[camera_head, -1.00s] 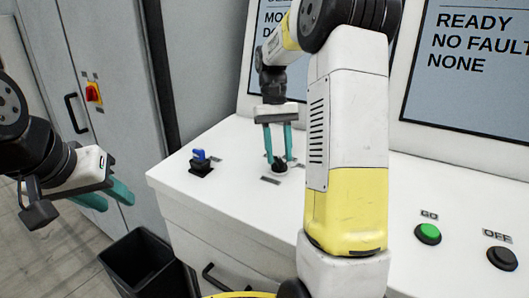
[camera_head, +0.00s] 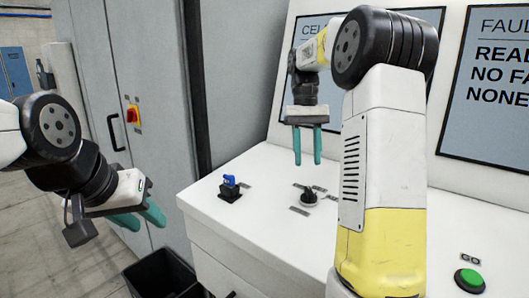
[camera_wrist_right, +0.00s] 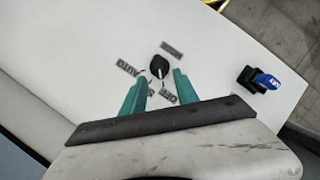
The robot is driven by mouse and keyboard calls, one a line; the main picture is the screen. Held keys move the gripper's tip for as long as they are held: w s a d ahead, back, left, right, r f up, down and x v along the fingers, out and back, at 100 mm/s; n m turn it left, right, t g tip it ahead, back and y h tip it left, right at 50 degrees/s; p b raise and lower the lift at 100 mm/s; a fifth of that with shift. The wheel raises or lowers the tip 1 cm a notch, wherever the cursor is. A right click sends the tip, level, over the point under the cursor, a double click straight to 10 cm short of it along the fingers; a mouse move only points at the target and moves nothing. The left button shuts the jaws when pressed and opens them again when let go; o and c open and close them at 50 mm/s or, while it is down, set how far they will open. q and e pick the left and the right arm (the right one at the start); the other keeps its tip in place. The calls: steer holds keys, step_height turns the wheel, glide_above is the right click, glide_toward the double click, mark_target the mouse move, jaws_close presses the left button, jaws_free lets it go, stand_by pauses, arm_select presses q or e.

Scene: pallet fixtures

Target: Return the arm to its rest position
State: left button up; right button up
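My right gripper (camera_head: 307,160) is open and empty above the console, its teal fingers pointing down. Below it, clear of the fingertips, a black rotary selector knob (camera_head: 309,195) stands on the white console top. In the right wrist view the knob (camera_wrist_right: 159,67) lies just beyond the two spread fingers (camera_wrist_right: 157,86), with small labels around it, one reading AUTO. My left gripper (camera_head: 140,220) is at the left, off the console, with its two teal fingers apart and nothing between them.
A blue key switch (camera_head: 230,187) on a black base is on the console (camera_head: 262,170), left of the knob. A green GO button (camera_head: 470,279) is at the lower right. Tilted screens (camera_head: 492,80) stand behind. A grey cabinet (camera_head: 150,90) and a black bin (camera_head: 165,277) are at the left.

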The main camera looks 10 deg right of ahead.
steer(key=s+a+f+t, duration=0.1)
steer(key=s+a+t, duration=0.1)
steer(key=s, duration=0.4)
steer(key=s+a+f+t+y, duration=0.1)
steer(key=s+a+t, duration=0.2)
steer(key=s, duration=0.3)
steer(key=s+a+n+t+y, duration=0.1)
steer(key=s+a+t, duration=0.2)
steer(key=s+t, duration=0.2)
steer(key=shift+s+f, duration=0.4)
steer(key=shift+s, duration=0.3)
